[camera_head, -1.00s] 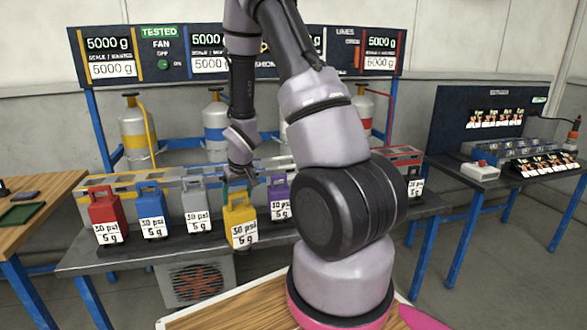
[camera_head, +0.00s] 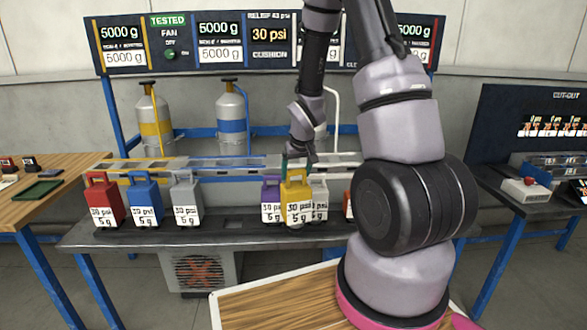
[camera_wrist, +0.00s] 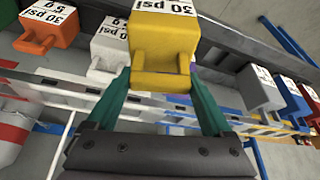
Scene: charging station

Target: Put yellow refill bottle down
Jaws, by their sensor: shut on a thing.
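The yellow refill bottle (camera_head: 297,200) is in my gripper (camera_head: 296,162), in front of the dark bench (camera_head: 245,234) in the head view. Its label reads 30 psi and 5 g. In the wrist view the yellow bottle (camera_wrist: 164,50) sits between the two green fingers of my gripper (camera_wrist: 160,82), which are shut on its handle. It looks upright in the head view. It partly covers a purple bottle (camera_head: 270,193) and a white bottle (camera_head: 320,192) behind it. I cannot tell whether its base touches the bench.
Red (camera_head: 103,203), blue (camera_head: 145,203) and grey (camera_head: 187,203) bottles stand at the bench's left. Bare bench lies between the grey and purple bottles. A rack rail (camera_head: 230,166) runs behind.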

